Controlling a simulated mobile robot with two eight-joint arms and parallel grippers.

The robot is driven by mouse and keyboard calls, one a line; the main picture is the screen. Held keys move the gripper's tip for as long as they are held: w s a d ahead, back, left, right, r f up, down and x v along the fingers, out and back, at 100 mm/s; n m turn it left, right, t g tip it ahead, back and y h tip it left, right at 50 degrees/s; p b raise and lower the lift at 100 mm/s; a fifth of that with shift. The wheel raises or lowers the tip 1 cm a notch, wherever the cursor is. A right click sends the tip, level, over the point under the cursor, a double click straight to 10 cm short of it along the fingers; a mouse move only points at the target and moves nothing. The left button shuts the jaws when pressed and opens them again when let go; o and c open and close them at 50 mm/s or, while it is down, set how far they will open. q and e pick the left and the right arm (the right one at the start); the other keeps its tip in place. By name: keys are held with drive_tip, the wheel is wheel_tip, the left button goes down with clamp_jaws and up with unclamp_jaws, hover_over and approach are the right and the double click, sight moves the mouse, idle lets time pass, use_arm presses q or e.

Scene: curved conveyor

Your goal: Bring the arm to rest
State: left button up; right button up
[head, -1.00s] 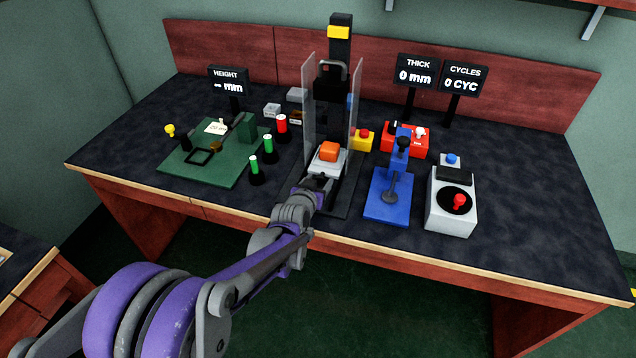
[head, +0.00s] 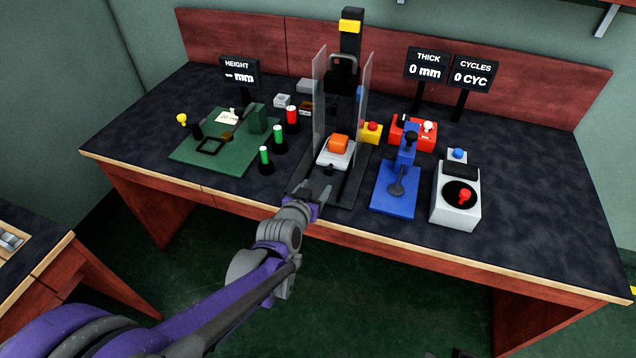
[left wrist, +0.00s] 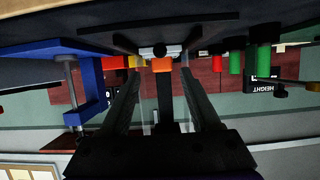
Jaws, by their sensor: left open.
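My left gripper (head: 313,190) is open and empty at the front edge of the table, just in front of the press (head: 343,90). In the left wrist view, which is upside down, its two dark fingers (left wrist: 160,75) stand apart with the orange block (left wrist: 161,65) seen between them, farther off. In the head view the orange block (head: 338,144) sits on a white fixture (head: 334,160) between the clear guards of the press. The gripper is apart from the block. My right gripper is not in view.
A green board (head: 225,155) and several capped posts stand left of the press. A blue lever device (head: 393,198) and a grey box with a red knob (head: 452,214) stand to its right. Clear guard panels (head: 318,100) flank the press. The table's front edge (head: 420,255) is clear.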

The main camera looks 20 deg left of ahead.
use_arm(q)
drive_tip(key=shift+s, duration=0.1)
idle(0.4)
drive_tip(key=s+f+g, duration=0.3)
drive_tip(key=s+g, duration=0.1)
drive_tip(key=s, duration=1.1)
drive_tip(key=s+f+g, duration=0.2)
drive_tip(key=s+g, duration=0.3)
drive_tip(key=s, duration=1)
wheel_tip(320, 180, up, 16)
drive_tip(key=w+p, duration=0.1)
drive_tip(key=p, duration=1.3)
drive_tip(key=shift+w+t+p, duration=0.4)
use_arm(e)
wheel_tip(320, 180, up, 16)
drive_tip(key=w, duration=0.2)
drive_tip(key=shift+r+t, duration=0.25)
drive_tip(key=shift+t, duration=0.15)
use_arm(q)
drive_tip(key=shift+s+a, duration=0.1)
drive_tip(key=shift+s, duration=0.05)
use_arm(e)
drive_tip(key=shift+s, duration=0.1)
